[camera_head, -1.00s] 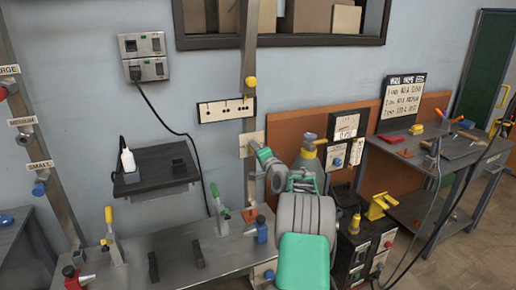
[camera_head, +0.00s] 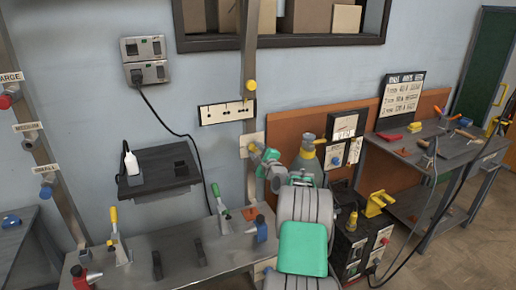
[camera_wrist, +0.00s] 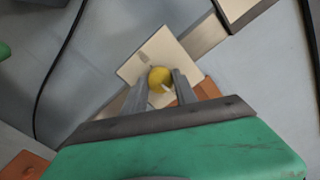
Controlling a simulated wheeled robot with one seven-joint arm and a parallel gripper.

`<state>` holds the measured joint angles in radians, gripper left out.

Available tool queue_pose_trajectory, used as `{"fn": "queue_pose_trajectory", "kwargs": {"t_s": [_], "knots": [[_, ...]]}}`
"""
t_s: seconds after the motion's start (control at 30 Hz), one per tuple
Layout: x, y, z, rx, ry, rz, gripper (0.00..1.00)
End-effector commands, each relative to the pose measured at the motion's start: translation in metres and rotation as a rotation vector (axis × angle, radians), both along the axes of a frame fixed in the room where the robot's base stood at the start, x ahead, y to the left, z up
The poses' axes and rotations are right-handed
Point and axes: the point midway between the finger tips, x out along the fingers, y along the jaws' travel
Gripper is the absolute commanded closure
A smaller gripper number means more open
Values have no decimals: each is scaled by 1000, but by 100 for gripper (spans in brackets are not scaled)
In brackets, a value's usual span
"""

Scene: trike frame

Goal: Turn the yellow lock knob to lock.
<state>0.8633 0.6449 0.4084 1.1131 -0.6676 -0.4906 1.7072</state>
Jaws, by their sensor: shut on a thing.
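The yellow lock knob (camera_wrist: 159,79) is a round knob on a pale square plate (camera_wrist: 150,60), seen in the wrist view. It sits between the two fingertips of my gripper (camera_wrist: 160,88), which is shut on it. In the head view, the plate (camera_head: 244,146) is on the upright metal post, and my gripper (camera_head: 256,150) reaches it from the right. The knob is mostly hidden there by the gripper. A pale mark shows on the knob's lower part in the wrist view.
Another yellow knob (camera_head: 250,85) is higher on the post, above a pale slotted panel (camera_head: 227,111). A metal bench (camera_head: 180,255) with clamps stands below. A black shelf (camera_head: 158,172) is at the left. A gas cylinder (camera_head: 308,158) stands right of the post.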

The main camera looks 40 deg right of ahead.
Motion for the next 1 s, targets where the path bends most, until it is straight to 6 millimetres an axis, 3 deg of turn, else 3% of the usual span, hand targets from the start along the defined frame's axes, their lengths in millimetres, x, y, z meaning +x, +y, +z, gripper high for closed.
{"fn": "queue_pose_trajectory", "kwargs": {"t_s": [0.03, 0.77, 0.8, 1.0], "knots": [[-3, -7, 6, 12, -10, -14, 100], [-4, -6, 1, 103, -33, -13, 100], [-3, -6, 0, 103, -33, -13, 64], [0, -1, 0, 104, -31, -3, 47]]}}
